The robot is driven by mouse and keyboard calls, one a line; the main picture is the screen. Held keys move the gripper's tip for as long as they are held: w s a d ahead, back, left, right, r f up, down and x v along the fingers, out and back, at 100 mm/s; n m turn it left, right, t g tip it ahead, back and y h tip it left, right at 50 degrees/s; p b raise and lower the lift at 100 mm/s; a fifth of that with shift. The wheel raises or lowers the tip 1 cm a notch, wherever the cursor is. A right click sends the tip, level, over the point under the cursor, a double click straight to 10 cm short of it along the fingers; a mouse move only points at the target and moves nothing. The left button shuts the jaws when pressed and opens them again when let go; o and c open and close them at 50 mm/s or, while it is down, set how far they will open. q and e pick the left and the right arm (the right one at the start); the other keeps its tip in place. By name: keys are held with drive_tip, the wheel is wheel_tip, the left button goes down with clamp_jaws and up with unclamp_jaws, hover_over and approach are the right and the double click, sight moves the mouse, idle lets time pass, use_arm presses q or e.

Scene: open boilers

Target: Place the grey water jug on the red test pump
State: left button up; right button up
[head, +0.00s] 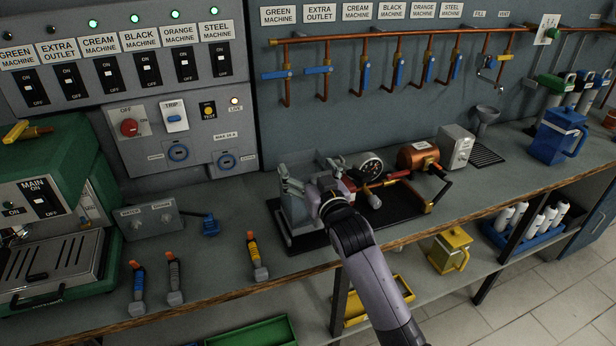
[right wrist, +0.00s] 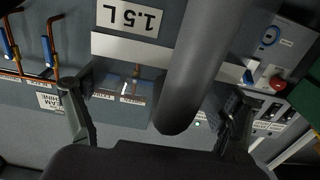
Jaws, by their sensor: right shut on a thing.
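The grey water jug (head: 294,214) is at the left end of a black tray on the worktop. It appears upright; I cannot tell whether its base touches the tray. My right gripper (head: 310,182) is on the jug's upper part and hides some of it. In the right wrist view, the grey jug (right wrist: 190,75) shows as a thick grey bar between the fingers of the gripper (right wrist: 155,105), with a 1.5 L label above. The red test pump (head: 418,156) has a copper-red cylinder, a dial gauge and red-handled pipework, right of the jug. My left gripper is out of view.
A green machine (head: 60,200) stands at the left, with several small-handled tools on the worktop. A blue jug (head: 560,135) stands at the right, and a yellow jug (head: 450,250) on the lower shelf. Copper pipes with valves (head: 397,70) line the wall.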

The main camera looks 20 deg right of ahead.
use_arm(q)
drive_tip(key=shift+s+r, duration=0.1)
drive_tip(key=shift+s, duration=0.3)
use_arm(e)
drive_tip(key=shift+f, duration=0.95)
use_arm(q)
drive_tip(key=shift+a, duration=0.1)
use_arm(e)
drive_tip(key=o, duration=1.8)
drive_tip(key=shift+f, duration=0.25)
drive_tip(key=shift+s+r, duration=0.1)
use_arm(q)
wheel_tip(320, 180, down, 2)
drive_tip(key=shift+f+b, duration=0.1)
drive_tip(key=shift+b, duration=0.9)
use_arm(e)
drive_tip(key=s, duration=1.2)
drive_tip(key=shift+d, duration=0.2)
